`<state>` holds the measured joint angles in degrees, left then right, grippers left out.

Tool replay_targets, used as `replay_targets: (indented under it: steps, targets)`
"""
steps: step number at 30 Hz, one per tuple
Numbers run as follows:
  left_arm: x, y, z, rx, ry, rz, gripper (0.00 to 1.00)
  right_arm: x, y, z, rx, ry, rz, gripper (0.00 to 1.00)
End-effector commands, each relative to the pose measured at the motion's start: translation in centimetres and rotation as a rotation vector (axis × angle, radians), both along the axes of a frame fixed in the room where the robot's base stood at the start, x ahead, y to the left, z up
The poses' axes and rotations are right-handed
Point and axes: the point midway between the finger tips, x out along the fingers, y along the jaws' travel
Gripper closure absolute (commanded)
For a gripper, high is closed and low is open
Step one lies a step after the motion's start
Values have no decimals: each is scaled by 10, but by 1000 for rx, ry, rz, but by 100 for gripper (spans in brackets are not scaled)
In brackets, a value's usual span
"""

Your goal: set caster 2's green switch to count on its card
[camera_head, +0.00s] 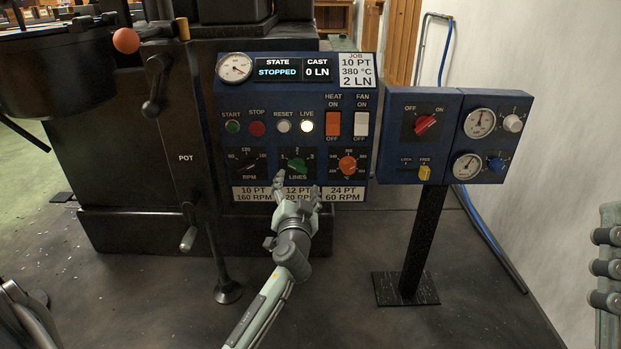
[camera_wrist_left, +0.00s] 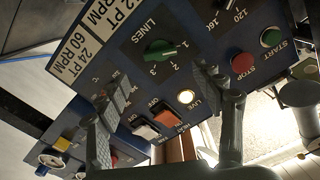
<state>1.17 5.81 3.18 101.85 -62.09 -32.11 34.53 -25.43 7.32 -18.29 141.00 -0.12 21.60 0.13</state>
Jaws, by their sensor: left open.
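The green switch (camera_head: 297,166) sits above the word LINES on the blue control panel (camera_head: 225,110), with positions 1, 2 and 3 around it. In the left wrist view the green switch (camera_wrist_left: 160,51) has its handle lying towards the 1. The job card (camera_head: 357,70) at the panel's top right reads 10 PT, 380 °C, 2 LN. My left gripper (camera_head: 297,187) is open and empty, just below and in front of the switch; its fingers (camera_wrist_left: 163,100) also show in the left wrist view, apart from the switch. My right gripper is out of view.
Beside the switch are an RPM knob (camera_head: 250,164) and an orange temperature knob (camera_head: 348,164). Buttons and the HEAT switch (camera_head: 333,124) and FAN switch (camera_head: 361,124) sit above. A second blue box (camera_head: 390,140) stands on a post at right. A crank handle (camera_head: 189,236) is at left.

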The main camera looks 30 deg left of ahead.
Motion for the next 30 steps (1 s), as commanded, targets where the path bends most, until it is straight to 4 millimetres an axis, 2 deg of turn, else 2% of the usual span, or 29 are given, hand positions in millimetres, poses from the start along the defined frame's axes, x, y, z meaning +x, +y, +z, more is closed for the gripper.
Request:
replay_targets:
  steps: [12,15,26,30]
  targets:
    - [52,31,0,2,0,0,33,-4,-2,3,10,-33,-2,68]
    - [59,36,0,3,2,0,33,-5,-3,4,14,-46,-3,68]
    - [64,39,0,0,2,0,33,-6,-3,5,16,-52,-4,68]
    - [64,39,0,0,2,0,50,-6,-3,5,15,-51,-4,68]
